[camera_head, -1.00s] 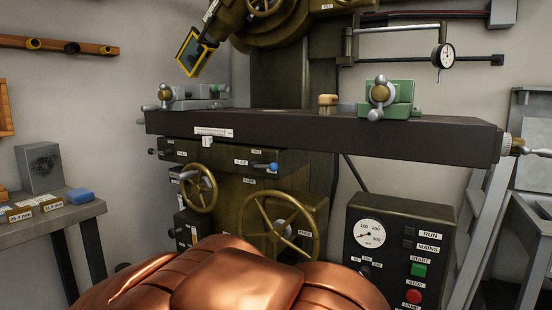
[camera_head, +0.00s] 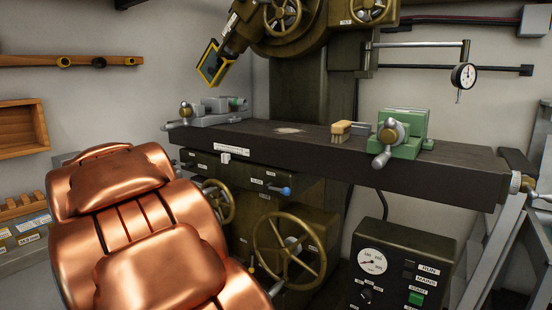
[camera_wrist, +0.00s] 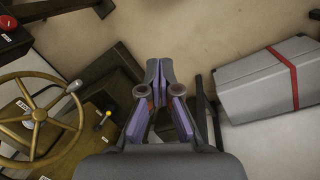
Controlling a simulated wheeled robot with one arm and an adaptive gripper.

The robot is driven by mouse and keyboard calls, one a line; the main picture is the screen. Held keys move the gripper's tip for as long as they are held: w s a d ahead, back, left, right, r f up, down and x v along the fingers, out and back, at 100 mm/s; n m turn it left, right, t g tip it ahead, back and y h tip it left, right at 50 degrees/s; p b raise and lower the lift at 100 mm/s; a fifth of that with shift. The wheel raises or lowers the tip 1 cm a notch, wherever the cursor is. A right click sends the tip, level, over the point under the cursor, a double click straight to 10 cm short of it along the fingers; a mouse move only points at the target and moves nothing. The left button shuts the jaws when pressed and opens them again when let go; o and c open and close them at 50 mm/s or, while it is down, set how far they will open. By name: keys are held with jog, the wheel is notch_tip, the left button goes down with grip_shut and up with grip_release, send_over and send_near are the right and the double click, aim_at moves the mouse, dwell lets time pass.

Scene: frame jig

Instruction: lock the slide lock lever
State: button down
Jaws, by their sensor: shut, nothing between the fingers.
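A short lever with a blue knob (camera_head: 286,191) sticks out of the front of the dark saddle under the machine table. The small label beside it seems to read SLIDE, but it is too blurred to be sure. Another small lever with a dark knob (camera_head: 174,162) is at the saddle's left end. My gripper (camera_wrist: 160,63) shows only in the wrist view, its fingertips together and empty, above the floor. The blue knob is not visible in the wrist view.
A large brass handwheel (camera_head: 287,248) and a smaller one (camera_head: 217,203) stand below the saddle. The dark table (camera_head: 330,150) overhangs them and carries a green vise (camera_head: 410,130) and a brush (camera_head: 341,128). A control box (camera_head: 400,265) is at lower right. A grey case (camera_wrist: 265,80) lies right of my gripper.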

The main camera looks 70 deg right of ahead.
jog(key=w+d+r+m+h+p, duration=0.15)
jog(key=d+r+m+p, duration=0.65)
jog(key=d+r, duration=1)
jog(key=m+p, duration=0.3)
jog(key=p, duration=0.7)
send_near(277, 189)
jog(key=shift+g+h, duration=0.3)
jog(key=shift+h, duration=0.15)
jog(key=p+x, duration=0.1)
jog(key=x, duration=0.1)
jog(key=p+x, duration=0.2)
jog(key=a+p+x, duration=0.1)
jog(key=x, duration=0.2)
jog(key=shift+s+d+f, duration=0.1)
jog(key=shift+s+f, duration=0.05)
jog(key=shift+s, duration=0.05)
